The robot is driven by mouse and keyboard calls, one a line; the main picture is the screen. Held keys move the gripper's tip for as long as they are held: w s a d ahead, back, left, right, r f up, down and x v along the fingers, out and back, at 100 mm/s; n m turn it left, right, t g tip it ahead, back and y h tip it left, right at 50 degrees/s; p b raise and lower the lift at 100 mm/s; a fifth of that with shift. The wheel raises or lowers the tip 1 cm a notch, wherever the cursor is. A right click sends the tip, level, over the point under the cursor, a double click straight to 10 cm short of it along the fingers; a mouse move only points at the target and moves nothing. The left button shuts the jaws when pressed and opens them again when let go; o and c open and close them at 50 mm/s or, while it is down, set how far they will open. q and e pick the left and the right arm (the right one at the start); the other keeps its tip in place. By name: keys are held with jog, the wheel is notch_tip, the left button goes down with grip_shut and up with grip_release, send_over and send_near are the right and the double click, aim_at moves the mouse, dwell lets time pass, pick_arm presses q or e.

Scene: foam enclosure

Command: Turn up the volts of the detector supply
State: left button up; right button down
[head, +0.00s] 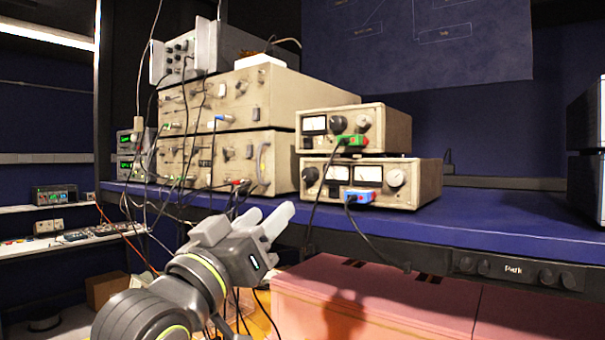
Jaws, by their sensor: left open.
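Two beige supply units are stacked on the blue shelf. The upper unit (385,128) has a meter (315,124), knobs including one at its right (363,122), and a green plug (352,140). The lower unit (423,183) has two meters, a left knob (310,175), a right knob (396,178) and a blue plug (360,197). No readable label shows which is the detector supply. My right gripper is out of view.
Large beige instruments (275,98) with cables stand left of the units. Loose cables hang over the shelf edge near my left gripper. Pink boxes (380,300) sit below the shelf (500,215).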

aim_at(307, 177)
pick_arm(q)
jog(key=p+x, duration=0.4)
jog(key=x, duration=0.6)
jog(key=shift+w+d+r+p, duration=0.1)
jog(key=shift+w+r+p, duration=0.1)
jog(key=shift+p, duration=0.15)
jog(key=shift+w+d+r, duration=0.15)
jog(key=shift+w+d, duration=0.2)
jog(key=shift+w, duration=0.2)
